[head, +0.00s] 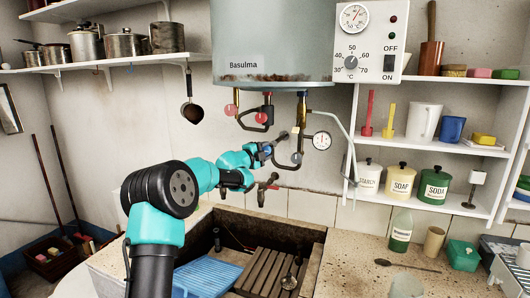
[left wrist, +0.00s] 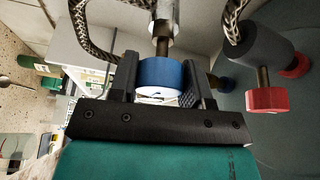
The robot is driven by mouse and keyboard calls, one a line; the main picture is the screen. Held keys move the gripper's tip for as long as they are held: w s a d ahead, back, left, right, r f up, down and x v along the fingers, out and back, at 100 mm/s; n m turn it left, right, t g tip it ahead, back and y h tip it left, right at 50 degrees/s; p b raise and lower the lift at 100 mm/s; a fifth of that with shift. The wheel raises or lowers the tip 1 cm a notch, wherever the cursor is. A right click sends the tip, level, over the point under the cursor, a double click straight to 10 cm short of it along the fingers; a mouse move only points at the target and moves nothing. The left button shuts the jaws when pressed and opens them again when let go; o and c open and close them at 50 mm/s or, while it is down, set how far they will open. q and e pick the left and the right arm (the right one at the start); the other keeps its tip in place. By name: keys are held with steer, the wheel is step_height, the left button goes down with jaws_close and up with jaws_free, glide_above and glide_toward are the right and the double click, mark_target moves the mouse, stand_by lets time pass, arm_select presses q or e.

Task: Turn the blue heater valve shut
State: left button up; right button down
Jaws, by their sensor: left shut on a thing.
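The blue heater valve knob (left wrist: 162,74) sits between the two black fingers of my left gripper (left wrist: 160,85) in the left wrist view. The fingers press on opposite sides of it, and a metal stem rises from it between braided hoses. In the head view my left gripper (head: 264,152) reaches the pipes below the heater tank (head: 272,45), and its fingers and the knob are small there. The exact turn of the knob cannot be told. My right gripper is not in view.
A pressure gauge (head: 322,141) stands right of my gripper. A tap (head: 267,188) and the stone trough (head: 310,231) are below.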

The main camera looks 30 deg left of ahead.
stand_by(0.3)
arm_select(q)
steer(key=o, duration=0.9)
steer(key=shift+o, duration=0.2)
steer(key=v, duration=1.7)
steer(key=shift+s, duration=0.15)
